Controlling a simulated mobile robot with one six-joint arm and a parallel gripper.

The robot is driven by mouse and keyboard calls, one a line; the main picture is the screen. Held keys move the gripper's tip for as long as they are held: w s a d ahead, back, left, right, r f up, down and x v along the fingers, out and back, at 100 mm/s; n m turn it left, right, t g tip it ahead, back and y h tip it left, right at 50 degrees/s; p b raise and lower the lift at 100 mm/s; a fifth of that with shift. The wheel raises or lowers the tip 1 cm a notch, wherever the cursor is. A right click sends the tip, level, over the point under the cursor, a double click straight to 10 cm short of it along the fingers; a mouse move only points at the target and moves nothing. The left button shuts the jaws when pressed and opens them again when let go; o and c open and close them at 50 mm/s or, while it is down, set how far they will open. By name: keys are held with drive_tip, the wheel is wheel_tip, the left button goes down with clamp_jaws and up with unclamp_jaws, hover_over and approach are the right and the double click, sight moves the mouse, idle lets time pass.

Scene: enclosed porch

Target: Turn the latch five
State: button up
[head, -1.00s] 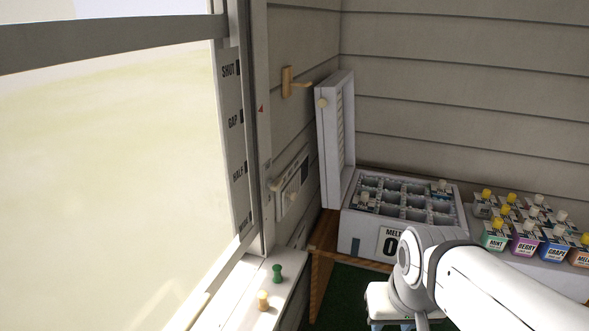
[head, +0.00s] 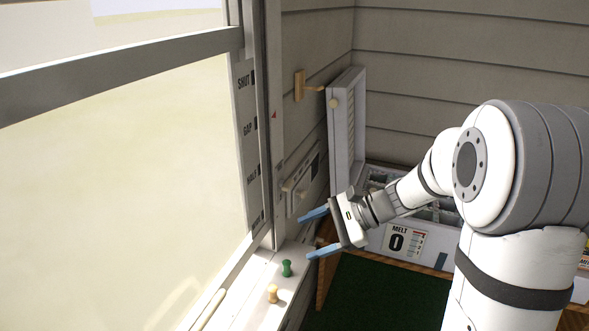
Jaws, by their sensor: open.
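I cannot tell which part is latch five; no number five is readable. A wooden fitting (head: 300,85) on the back-left wall has a short arm pointing right, towards the top of the open white lid (head: 345,130). A pale panel (head: 303,184) with small knobs is on the wall below it, beside the window frame. My gripper (head: 304,239) is open and empty, its two blue fingers pointing left. In the picture it lies below the panel and above the sill, apart from the wooden fitting.
A green peg (head: 287,268) and a tan peg (head: 272,293) stand on the sill (head: 250,288). My arm hides much of the white box marked MELT 0 (head: 370,236).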

drive_tip(key=w+m+t+y+p, duration=0.1)
drive_tip(key=w+m+t+y, duration=0.15)
drive_tip(key=w+m, duration=0.4)
drive_tip(key=m+t+y+p, duration=0.2)
drive_tip(key=m+t+y, duration=0.1)
drive_tip(key=t, duration=0.1)
approach(292, 185)
drive_tip(key=a, duration=0.2)
drive_tip(key=p+x, duration=0.2)
drive_tip(key=x, duration=0.5)
drive_tip(key=shift+w+a+r, duration=0.1)
drive_tip(key=shift+w+a, duration=0.15)
drive_tip(key=shift+w, duration=0.05)
